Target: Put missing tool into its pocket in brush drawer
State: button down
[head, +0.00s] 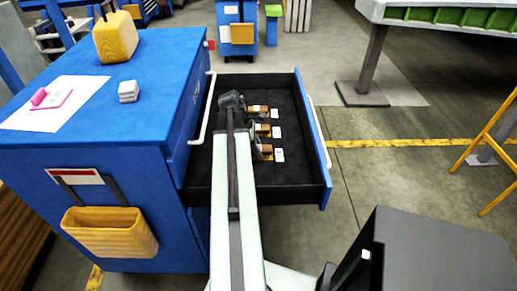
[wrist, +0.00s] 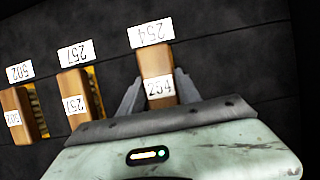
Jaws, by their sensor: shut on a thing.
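My gripper (wrist: 153,82) is shut on a brown wooden-handled brush (wrist: 155,64), with a finger on each side. The brush carries a white number label that seems to read 254, and a matching white label (wrist: 151,31) lies on the drawer floor just beyond its end. Its bristles are hidden, and I cannot tell whether it touches the floor. In the head view my gripper (head: 233,101) is low inside the open black drawer (head: 296,185), at the far brush.
The drawer's walls enclose my gripper. Its front panel (head: 313,140) is on the right. Bare dark floor shows near the drawer's near end.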

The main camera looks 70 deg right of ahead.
jog(key=shift+f, duration=0.25)
jog(key=c, duration=0.8)
grip_release()
jog(key=shift+a, duration=0.1)
jog(key=shift+o, duration=0.2)
jog(key=shift+r, duration=0.1)
jog(key=p+v, duration=0.7)
jog(key=v, duration=0.1)
jog(key=shift+s, duration=0.1)
